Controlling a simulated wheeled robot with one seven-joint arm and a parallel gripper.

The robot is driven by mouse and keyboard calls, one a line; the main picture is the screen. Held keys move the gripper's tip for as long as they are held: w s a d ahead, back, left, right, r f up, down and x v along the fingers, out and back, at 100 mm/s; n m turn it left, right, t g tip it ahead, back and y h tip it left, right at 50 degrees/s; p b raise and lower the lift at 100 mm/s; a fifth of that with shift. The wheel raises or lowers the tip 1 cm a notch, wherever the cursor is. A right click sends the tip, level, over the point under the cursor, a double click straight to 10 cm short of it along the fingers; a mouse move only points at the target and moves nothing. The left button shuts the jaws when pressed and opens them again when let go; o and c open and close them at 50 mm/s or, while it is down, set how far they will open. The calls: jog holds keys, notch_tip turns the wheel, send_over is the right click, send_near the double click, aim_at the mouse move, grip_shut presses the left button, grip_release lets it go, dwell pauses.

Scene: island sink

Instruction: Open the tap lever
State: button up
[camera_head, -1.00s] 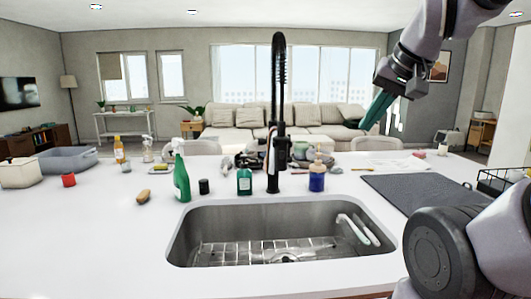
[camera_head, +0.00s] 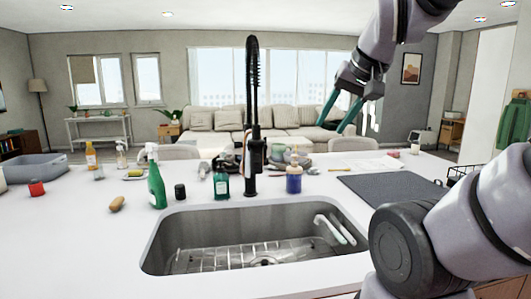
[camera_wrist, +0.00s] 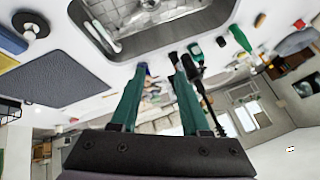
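The black tap (camera_head: 254,150) stands upright behind the sink, with a tall spring neck curving over at the top. Its lever is too small and dark to tell apart from the tap body. In the wrist view the tap (camera_wrist: 191,68) shows upside down, close to the right-hand finger and partly hidden by it. My gripper (camera_head: 331,128) has two green fingers spread apart with nothing between them. It hangs in the air, right of the tap in the head view. The open fingers also show in the wrist view (camera_wrist: 160,71).
The steel sink (camera_head: 165,238) holds a wire rack and white handles. A teal bottle (camera_head: 221,184) and a blue bottle (camera_head: 294,180) flank the tap. A green spray bottle (camera_head: 156,185) and black jar (camera_head: 180,191) stand left. A dark mat (camera_head: 385,188) lies right.

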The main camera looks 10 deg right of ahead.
jog(key=w+f+n+t+h, duration=0.1)
jog(key=w+f+n+t, duration=0.1)
jog(key=w, duration=1)
jog(key=w+f+n+t+h, duration=0.1)
jog(key=w+f, duration=0.1)
jog(key=w, duration=0.9)
jog(key=w+a+f+n+t+y, duration=0.2)
jog(key=w+f+t, duration=0.3)
jog(key=w, duration=0.5)
jog(key=w+a+f+n+t+y, duration=0.1)
jog(key=w+a+f+t, duration=0.1)
jog(key=w+f, duration=0.7)
jog(key=w, duration=0.4)
jog(key=w+a+r, duration=0.1)
jog(key=w, duration=0.3)
jog(key=w+a, duration=0.1)
jog(key=w, duration=0.2)
jog(key=shift+w+r, duration=0.25)
jog(key=shift+w, duration=0.15)
grip_shut()
